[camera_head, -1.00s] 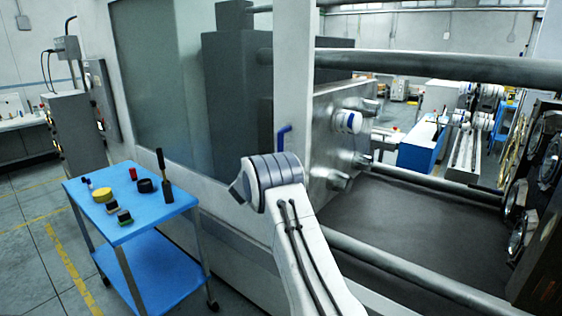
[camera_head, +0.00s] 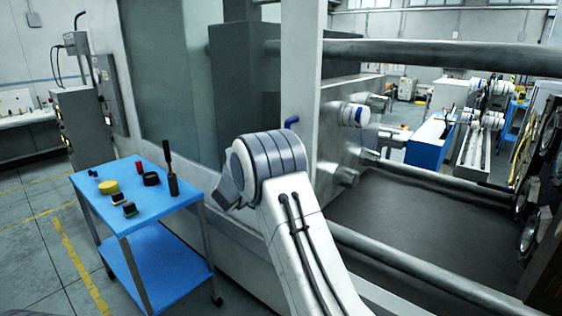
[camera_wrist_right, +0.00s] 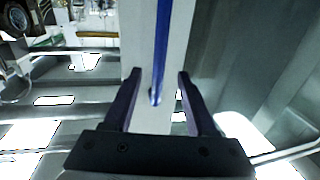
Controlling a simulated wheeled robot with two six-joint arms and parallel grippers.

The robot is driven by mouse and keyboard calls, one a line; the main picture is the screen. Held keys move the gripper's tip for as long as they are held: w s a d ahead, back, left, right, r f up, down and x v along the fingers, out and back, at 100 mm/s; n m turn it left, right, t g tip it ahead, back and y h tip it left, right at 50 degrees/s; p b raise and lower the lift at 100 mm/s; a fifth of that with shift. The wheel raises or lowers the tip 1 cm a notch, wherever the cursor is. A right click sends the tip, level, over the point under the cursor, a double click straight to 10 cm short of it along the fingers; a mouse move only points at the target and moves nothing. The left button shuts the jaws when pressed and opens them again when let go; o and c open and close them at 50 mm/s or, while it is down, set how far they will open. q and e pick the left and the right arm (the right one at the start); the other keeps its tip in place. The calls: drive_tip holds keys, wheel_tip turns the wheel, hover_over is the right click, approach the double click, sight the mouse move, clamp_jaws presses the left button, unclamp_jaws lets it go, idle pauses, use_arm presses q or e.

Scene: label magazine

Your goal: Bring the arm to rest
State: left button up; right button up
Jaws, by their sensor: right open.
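My right gripper (camera_wrist_right: 159,80) is open in the right wrist view, its two dark fingers apart with nothing held between them. Beyond the fingers is a pale upright post (camera_wrist_right: 150,45) with a blue rod (camera_wrist_right: 161,50) along it. In the head view a blue bent handle (camera_head: 291,122) shows just above my arm, in front of the machine's pale post (camera_head: 301,70). My white arm rises from the bottom centre there, and its gripper is hidden from that camera. My left gripper is in neither view.
A blue cart (camera_head: 140,225) at the left carries several small items, including a yellow round piece (camera_head: 107,187) and a dark upright tool (camera_head: 172,180). The large machine has thick horizontal bars (camera_head: 440,58) and a dark bed (camera_head: 420,215).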

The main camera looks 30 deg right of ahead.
drive_tip(key=shift+s+a, duration=0.35)
drive_tip(key=shift+a, duration=0.3)
drive_tip(key=w+a+n+t+y, duration=0.2)
drive_tip(key=a+n+t+y, duration=0.6)
drive_tip(key=a, duration=1.2)
drive_tip(key=s+a+f+n+g+y, duration=0.1)
drive_tip(key=s+a+n+g+y, duration=0.15)
drive_tip(key=s+a+y, duration=0.4)
drive_tip(key=s+a+f+n+g+y, duration=0.1)
drive_tip(key=s+a+n+g+y, duration=0.15)
drive_tip(key=a, duration=0.65)
drive_tip(key=s+a+f+n+g+y, duration=0.2)
drive_tip(key=s+a+g, duration=0.15)
drive_tip(key=s, duration=0.55)
drive_tip(key=s+a+f+n+g+y, duration=0.1)
drive_tip(key=s+a+f+g, duration=0.25)
drive_tip(key=s, duration=0.45)
drive_tip(key=s+d+f+n+g+h, duration=0.1)
drive_tip(key=s+d+g, duration=0.1)
drive_tip(key=s, duration=0.8)
drive_tip(key=s+d+f+n+g+h, duration=0.2)
drive_tip(key=s+d+g, duration=0.1)
drive_tip(key=s, duration=0.7)
drive_tip(key=shift+d+f, duration=0.3)
drive_tip(key=shift+d, duration=0.6)
